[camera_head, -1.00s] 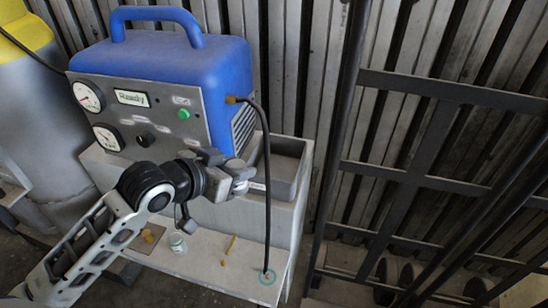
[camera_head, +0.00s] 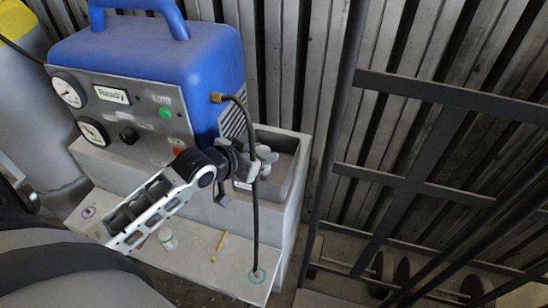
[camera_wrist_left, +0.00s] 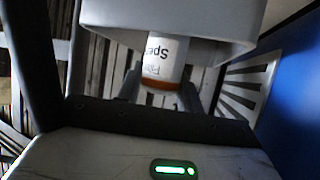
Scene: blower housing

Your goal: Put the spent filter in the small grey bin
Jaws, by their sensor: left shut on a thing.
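The spent filter (camera_wrist_left: 163,62), a white cylinder with printed text and an orange-brown band, shows in the left wrist view between the fingers of my left gripper (camera_wrist_left: 160,92). That gripper is shut on it. In the head view my left gripper (camera_head: 263,162) is at the small grey bin (camera_head: 278,190), over its near left part; the filter is hard to make out there. In the wrist view the bin's pale wall (camera_wrist_left: 225,35) fills the top, beyond the filter. I cannot tell whether the filter touches the bin. My right gripper is not in view.
The blue blower housing (camera_head: 150,60) stands left of the bin. A black hose (camera_head: 256,215) hangs from it close to my gripper. A dark metal frame (camera_head: 400,175) stands at right.

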